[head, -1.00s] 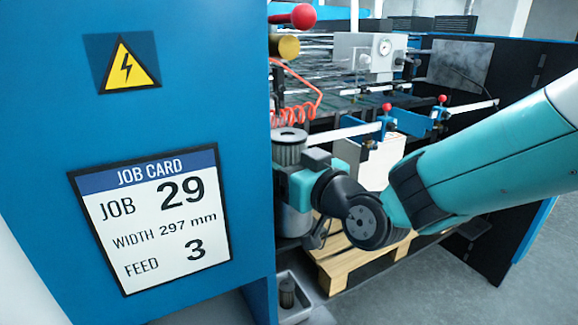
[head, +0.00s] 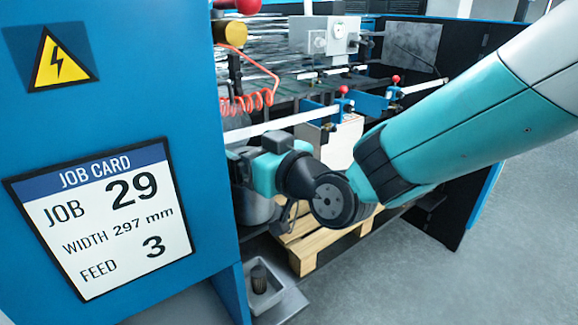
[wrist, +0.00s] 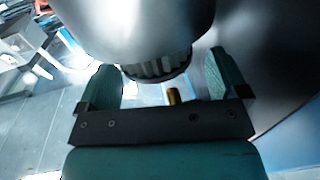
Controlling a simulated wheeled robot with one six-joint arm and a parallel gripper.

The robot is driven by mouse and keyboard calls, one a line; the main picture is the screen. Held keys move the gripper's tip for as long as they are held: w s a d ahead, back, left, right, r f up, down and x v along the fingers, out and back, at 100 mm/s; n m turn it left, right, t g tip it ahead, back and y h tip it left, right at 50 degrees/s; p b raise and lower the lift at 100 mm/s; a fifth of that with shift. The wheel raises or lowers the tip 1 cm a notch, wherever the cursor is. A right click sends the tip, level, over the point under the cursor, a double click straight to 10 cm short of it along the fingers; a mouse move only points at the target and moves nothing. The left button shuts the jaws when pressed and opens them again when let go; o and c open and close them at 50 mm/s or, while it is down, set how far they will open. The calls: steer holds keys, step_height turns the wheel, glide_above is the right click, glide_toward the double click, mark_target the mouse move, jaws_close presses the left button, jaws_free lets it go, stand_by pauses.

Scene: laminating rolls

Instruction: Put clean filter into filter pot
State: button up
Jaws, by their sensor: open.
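In the wrist view, the pleated grey end of a filter (wrist: 160,68) shows between my open fingers (wrist: 163,82), next to a shiny metal cylinder (wrist: 140,25) that looks like the filter pot. The fingers stand on both sides with gaps. How deep the filter sits in the pot is hidden. In the head view, the grey filter pot (head: 252,206) stands beside the blue cabinet, partly behind my gripper (head: 240,154), which is at the pot's top. I cannot make out the filter clearly there. Another dark ribbed filter (head: 259,277) stands in a small tray (head: 276,294) below.
The blue cabinet with the job card (head: 105,218) stands close on the left. A white bar (head: 292,120) and a coiled red hose (head: 250,101) are just above and behind my gripper. A wooden pallet (head: 303,256) lies below; open floor is at the right.

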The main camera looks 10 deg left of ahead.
steer(key=b+v, duration=0.4)
steer(key=v, duration=0.6)
steer(key=shift+d+f+b, duration=0.2)
steer(key=shift+d+b, duration=0.1)
steer(key=shift+b, duration=0.05)
steer(key=shift+s, duration=0.15)
steer(key=s+d+f+m+g+h, duration=0.1)
steer(key=s+d+f+g+h, duration=0.2)
steer(key=d, duration=0.4)
steer(key=s+d+f+m+g+h, duration=0.2)
steer(key=s+d+g+h, duration=0.1)
steer(key=s+d, duration=0.3)
steer(key=s+d+f+m+g+h, duration=0.1)
steer(key=s+d+f+g+h, duration=0.2)
steer(key=d, duration=0.6)
steer(key=shift+s+f+m+h, duration=0.4)
steer(key=shift+s+h, duration=0.7)
steer(key=shift+d, duration=0.1)
